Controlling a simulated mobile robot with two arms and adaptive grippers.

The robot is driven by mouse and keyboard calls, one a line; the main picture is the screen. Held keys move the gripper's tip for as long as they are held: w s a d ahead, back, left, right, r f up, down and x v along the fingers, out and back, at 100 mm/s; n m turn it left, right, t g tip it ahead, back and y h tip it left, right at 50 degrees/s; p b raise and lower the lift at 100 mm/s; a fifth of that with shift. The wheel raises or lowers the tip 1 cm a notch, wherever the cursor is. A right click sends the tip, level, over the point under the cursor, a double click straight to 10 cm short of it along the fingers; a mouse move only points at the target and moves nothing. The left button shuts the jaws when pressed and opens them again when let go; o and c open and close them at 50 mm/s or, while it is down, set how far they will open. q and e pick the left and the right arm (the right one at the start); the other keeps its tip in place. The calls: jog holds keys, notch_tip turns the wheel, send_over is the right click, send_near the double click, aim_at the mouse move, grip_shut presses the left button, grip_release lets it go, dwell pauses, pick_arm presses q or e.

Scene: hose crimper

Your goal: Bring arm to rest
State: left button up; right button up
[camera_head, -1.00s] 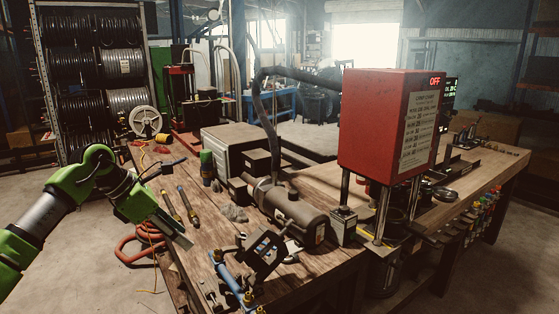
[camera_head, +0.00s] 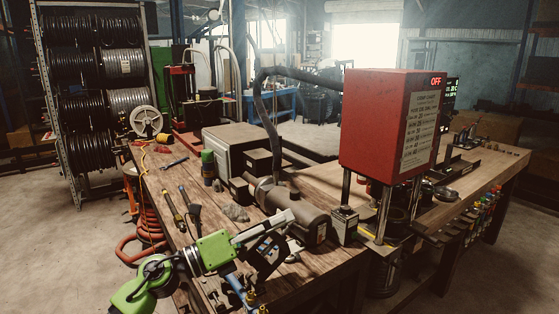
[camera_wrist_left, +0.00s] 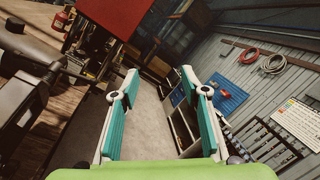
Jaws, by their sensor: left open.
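My left arm's green and grey wrist comes in at the lower left of the head view. Its gripper (camera_head: 278,226) reaches to the right over the front of the wooden bench (camera_head: 330,180). In the left wrist view, the two teal-and-grey fingers (camera_wrist_left: 159,75) stand wide apart with nothing between them. The gripper is open and empty, in front of the grey motor cylinder (camera_head: 292,213) in the head view; I cannot tell whether they touch. The red crimper box (camera_head: 390,125) with its "OFF" display stands right of the gripper, apart from it. My right gripper is not in view.
A grey box (camera_head: 232,148), a green-capped can (camera_head: 207,165) and hand tools (camera_head: 173,209) lie on the bench. A coiled orange hose (camera_head: 145,235) hangs at its left edge. Hose reels (camera_head: 95,95) stand behind left. Floor at the far left is free.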

pick_arm(q)
jog(key=s+a+f+n+t+y, duration=0.1)
jog(key=a+f+n+t+y, duration=0.55)
jog(key=n, duration=0.65)
jog(key=s+a+f+n+t+y, duration=0.2)
jog(key=a+f+n+t+y, duration=0.15)
jog(key=a+n+y, duration=0.75)
jog(key=s+a+f+n+g, duration=0.2)
jog(key=s+f+n+g, duration=0.35)
jog(key=f+n, duration=0.4)
jog(key=s+f+n+g, duration=0.2)
jog(key=s+f+g, duration=0.45)
jog(key=s, duration=0.75)
jog(key=s+f+n+g, duration=0.2)
jog(key=s+f+g, duration=0.2)
jog(key=s+f, duration=0.8)
jog(key=s+f+g+b, duration=0.1)
jog(key=s+f+b, duration=0.25)
jog(key=f, duration=2.45)
jog(key=s+a+f+g+b, duration=0.1)
jog(key=s+a+f+b, duration=0.1)
jog(key=s+f, duration=1.6)
jog(key=shift+a+f+g+b, duration=0.3)
jog(key=shift+a+f, duration=0.25)
jog(key=shift+a, duration=0.1)
